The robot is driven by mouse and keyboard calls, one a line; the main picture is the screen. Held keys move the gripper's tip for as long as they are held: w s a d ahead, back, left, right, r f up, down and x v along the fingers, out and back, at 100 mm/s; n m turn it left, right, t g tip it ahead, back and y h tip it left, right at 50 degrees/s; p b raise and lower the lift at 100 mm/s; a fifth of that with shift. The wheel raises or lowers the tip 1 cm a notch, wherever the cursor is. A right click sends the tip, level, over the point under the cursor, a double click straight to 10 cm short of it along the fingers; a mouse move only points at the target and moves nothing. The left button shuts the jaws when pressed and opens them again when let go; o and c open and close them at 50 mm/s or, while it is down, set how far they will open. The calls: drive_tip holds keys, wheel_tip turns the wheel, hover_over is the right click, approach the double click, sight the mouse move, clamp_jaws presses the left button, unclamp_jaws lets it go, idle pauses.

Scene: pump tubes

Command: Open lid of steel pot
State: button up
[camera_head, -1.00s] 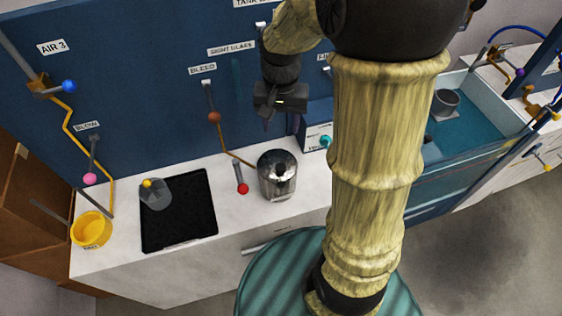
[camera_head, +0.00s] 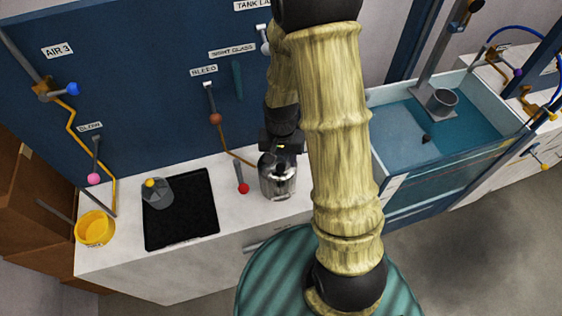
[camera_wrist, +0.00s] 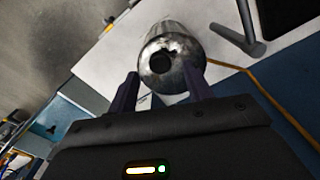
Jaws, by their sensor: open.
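The steel pot (camera_head: 277,183) stands on the white counter, right of the black mat. It is shiny and upright, and its lid with a dark round knob appears to be on. In the wrist view the pot (camera_wrist: 172,38) lies beyond the fingertips, with its lid's dark knob (camera_wrist: 161,62) facing the camera. My gripper (camera_head: 283,150) is above the pot, close to the lid. In the wrist view my gripper (camera_wrist: 162,82) is open, with its two dark fingers on either side of the knob. Contact with the lid cannot be told.
A red-ended lever (camera_head: 243,188) is close to the pot's left. A black mat (camera_head: 190,228) holds a grey cone-shaped vessel (camera_head: 157,193). A yellow cup (camera_head: 95,229) stands at the far left. A blue panel (camera_head: 150,90) with pipes rises behind, and a water tank (camera_head: 440,185) is at right.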

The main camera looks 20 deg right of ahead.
sight(281, 167)
drive_tip(key=shift+f, duration=1.5)
clamp_jaws()
